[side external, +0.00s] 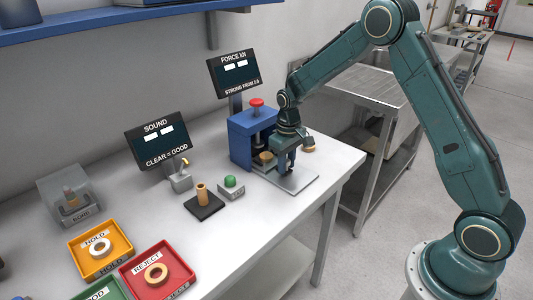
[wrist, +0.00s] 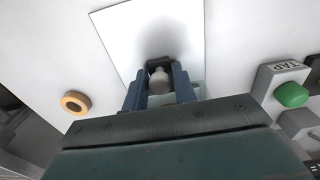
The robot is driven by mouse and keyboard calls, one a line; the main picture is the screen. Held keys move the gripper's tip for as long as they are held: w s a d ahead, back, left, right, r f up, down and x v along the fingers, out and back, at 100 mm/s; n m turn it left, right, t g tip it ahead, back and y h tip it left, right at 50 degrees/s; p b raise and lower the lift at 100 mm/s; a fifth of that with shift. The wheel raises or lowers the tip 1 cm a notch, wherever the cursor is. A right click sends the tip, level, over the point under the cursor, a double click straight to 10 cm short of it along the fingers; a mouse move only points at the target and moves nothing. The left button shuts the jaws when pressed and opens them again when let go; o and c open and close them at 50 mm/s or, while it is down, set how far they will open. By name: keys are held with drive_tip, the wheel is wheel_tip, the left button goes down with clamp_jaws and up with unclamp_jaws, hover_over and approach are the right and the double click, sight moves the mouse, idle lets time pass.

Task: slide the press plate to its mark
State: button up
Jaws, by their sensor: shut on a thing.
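The pale flat plate (side external: 297,182) lies in front of the blue press (side external: 243,140) at the table's right end. The plate also shows in the wrist view (wrist: 125,35). My gripper (side external: 284,170) is low over the plate, pointing down. In the wrist view my gripper (wrist: 160,85) is shut on a small pale round knob (wrist: 159,78). How the knob joins the plate is hidden by the fingers. I cannot make out a mark for the plate. A tan ring (side external: 266,157) sits inside the press, under its red-topped ram (side external: 257,103).
Another tan ring (side external: 308,148) lies on the table (side external: 345,155) beside the press; it also shows in the wrist view (wrist: 75,103). A green-button TAP box (side external: 231,187) and a dark stand with a tan cylinder (side external: 203,198) are left. HOLD (side external: 75,250) and REJECT (side external: 130,275) trays are farther left.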

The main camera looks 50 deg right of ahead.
sight(277, 167)
drive_tip(key=shift+w+d+r, duration=0.1)
drive_tip(key=shift+w, duration=1.75)
drive_tip(key=o, duration=1.5)
drive_tip(key=shift+o, duration=0.2)
drive_tip(key=shift+s+r, duration=0.1)
drive_tip(key=shift+r, duration=3.35)
